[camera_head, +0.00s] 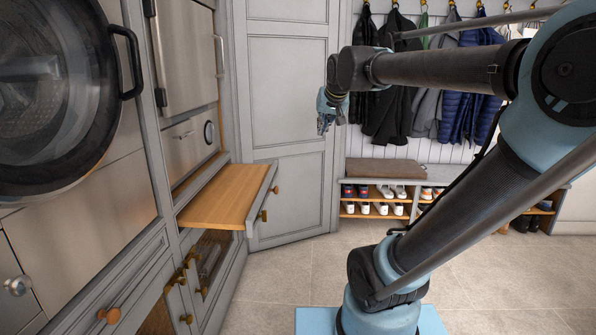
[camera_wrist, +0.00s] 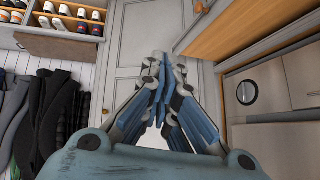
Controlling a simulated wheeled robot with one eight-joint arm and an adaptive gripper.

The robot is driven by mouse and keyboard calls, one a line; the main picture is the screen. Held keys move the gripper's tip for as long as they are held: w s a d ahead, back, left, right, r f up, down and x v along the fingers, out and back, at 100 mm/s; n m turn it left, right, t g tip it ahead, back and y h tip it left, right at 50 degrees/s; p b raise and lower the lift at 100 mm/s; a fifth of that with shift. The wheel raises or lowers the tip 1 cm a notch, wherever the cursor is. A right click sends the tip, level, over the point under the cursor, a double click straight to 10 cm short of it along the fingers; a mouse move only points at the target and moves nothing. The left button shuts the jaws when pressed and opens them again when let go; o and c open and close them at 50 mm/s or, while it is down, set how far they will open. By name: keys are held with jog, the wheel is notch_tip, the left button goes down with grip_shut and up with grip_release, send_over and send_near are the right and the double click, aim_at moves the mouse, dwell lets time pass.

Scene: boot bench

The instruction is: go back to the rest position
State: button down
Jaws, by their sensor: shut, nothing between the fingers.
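My gripper (camera_head: 326,112) is in the upper middle of the head view, at the end of my raised arm. It hangs in the air in front of the grey panelled door and left of the hanging coats. In the wrist view my gripper (camera_wrist: 158,65) points at the door, its blue fingers closed together at the tips. Nothing shows between the fingers.
A wooden pull-out shelf (camera_head: 225,196) juts from the left cabinets beside a round-doored machine (camera_head: 55,85). Coats (camera_head: 395,110) hang above a bench (camera_head: 385,170) with shoes on shelves. The grey door (camera_head: 288,75) stands behind. The tiled floor (camera_head: 275,275) is clear.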

jog(key=s+d+f+g+h, duration=0.1)
jog(key=s+d+f+g, duration=0.2)
jog(key=s+f, duration=0.9)
jog(key=s+d+f+g+h, duration=0.1)
jog(key=s+d+f+g, duration=0.2)
jog(key=s+d+f, duration=0.5)
jog(key=s+f, duration=0.5)
jog(key=f, duration=0.3)
jog(key=shift+s+f, duration=0.15)
jog(key=shift+f, duration=0.15)
jog(key=c, duration=1.5)
grip_release()
jog(key=shift+c, duration=0.2)
jog(key=shift+o, duration=1.1)
jog(key=shift+w+f, duration=0.2)
jog(key=shift+w, duration=0.25)
jog(key=shift+c, duration=1.4)
jog(key=shift+a, duration=0.2)
